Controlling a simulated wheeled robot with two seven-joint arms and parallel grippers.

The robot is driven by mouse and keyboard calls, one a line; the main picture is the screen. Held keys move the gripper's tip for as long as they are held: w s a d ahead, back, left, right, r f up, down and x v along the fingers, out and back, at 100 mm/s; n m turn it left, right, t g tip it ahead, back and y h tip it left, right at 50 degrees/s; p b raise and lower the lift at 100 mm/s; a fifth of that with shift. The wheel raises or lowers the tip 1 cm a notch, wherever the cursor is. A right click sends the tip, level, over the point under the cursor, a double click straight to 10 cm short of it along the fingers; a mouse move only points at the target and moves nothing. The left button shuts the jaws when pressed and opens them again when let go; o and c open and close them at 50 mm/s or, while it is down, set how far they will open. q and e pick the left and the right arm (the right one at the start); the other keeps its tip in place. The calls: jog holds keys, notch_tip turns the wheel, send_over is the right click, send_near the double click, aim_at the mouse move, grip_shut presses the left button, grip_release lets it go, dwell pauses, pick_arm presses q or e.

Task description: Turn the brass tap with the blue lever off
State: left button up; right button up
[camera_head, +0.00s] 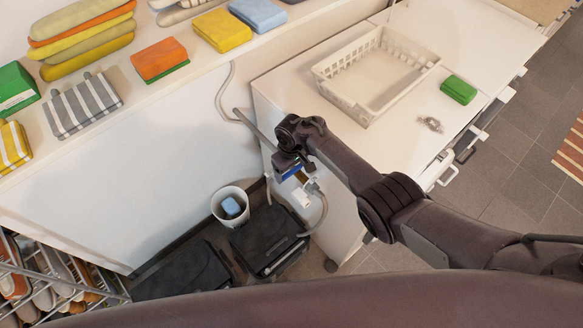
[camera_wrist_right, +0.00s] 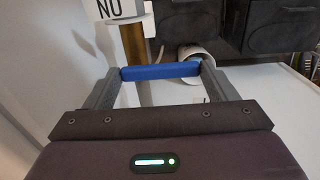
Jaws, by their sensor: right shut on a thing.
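The blue lever (camera_wrist_right: 160,71) lies crosswise between the two fingers of my right gripper (camera_wrist_right: 160,80) in the wrist view. The gripper is shut on it. A brass-coloured upright part (camera_wrist_right: 135,42), seemingly of the tap, shows just beyond the lever. In the head view my right gripper (camera_head: 285,163) is at the side of the white cabinet, and a bit of the blue lever (camera_head: 290,173) shows under it. The rest of the tap is mostly hidden by my gripper and wrist. My left gripper is in neither view.
A white tag with dark letters (camera_wrist_right: 120,9) hangs near the tap. A grey hose (camera_head: 322,212) runs down beside it. Below stand a white bin (camera_head: 219,213) with a blue thing in it and dark boxes (camera_head: 266,240). A white basket (camera_head: 350,103) stands on the cabinet top.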

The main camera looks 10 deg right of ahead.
aim_at(291, 171)
jog(key=shift+w+r, duration=0.15)
jog(key=o, duration=1.4)
jog(key=shift+a, duration=0.1)
jog(key=shift+c, duration=0.2)
jog(key=shift+r, duration=0.45)
notch_tip(291, 171, up, 7)
jog(key=shift+f+p, duration=0.1)
jog(key=shift+p, duration=0.9)
